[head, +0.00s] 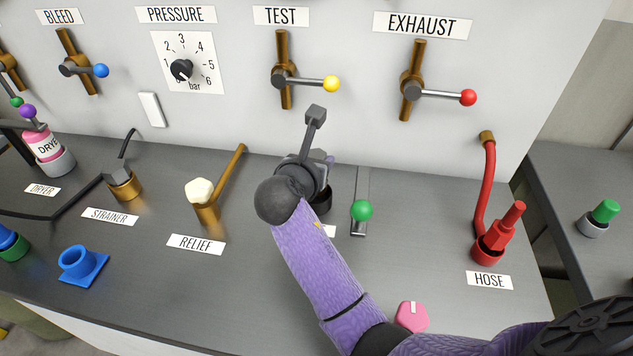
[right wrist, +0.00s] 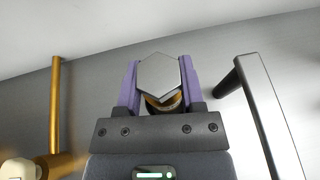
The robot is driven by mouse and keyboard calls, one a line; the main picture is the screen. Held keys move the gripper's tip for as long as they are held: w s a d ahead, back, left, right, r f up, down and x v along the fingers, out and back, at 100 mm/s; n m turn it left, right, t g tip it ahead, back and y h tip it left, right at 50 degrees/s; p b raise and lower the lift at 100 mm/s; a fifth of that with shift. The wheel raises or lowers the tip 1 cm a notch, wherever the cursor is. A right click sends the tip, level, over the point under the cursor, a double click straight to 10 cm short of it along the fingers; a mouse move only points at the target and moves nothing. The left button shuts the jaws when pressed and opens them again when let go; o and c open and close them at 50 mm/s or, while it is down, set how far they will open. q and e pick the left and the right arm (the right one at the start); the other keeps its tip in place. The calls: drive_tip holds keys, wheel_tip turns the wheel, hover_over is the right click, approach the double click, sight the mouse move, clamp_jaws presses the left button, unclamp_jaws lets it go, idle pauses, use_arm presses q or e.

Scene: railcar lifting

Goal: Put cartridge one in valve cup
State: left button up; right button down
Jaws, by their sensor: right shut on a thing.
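My right gripper (head: 318,165) reaches over the bench beside the dark valve cup (head: 322,203). Its purple fingers are shut on a grey hex-headed piece with brass below it, which I take to be cartridge one (right wrist: 163,76); it shows between the fingertips in the right wrist view (right wrist: 160,95). In the head view the wrist and fingers hide nearly all of the cartridge and much of the cup. I cannot tell whether the cartridge is inside the cup or above it. My left gripper is not in view.
The red hose fitting (head: 492,240) is farther right. A pink piece (head: 411,316) lies in front. The panel rises behind.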

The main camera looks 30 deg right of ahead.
wheel_tip(320, 180, down, 4)
drive_tip(key=shift+r+b, duration=0.15)
drive_tip(key=shift+b, duration=0.55)
drive_tip(key=shift+r, duration=0.25)
drive_tip(key=shift+c, duration=1)
unclamp_jaws()
drive_tip(key=shift+f, duration=0.15)
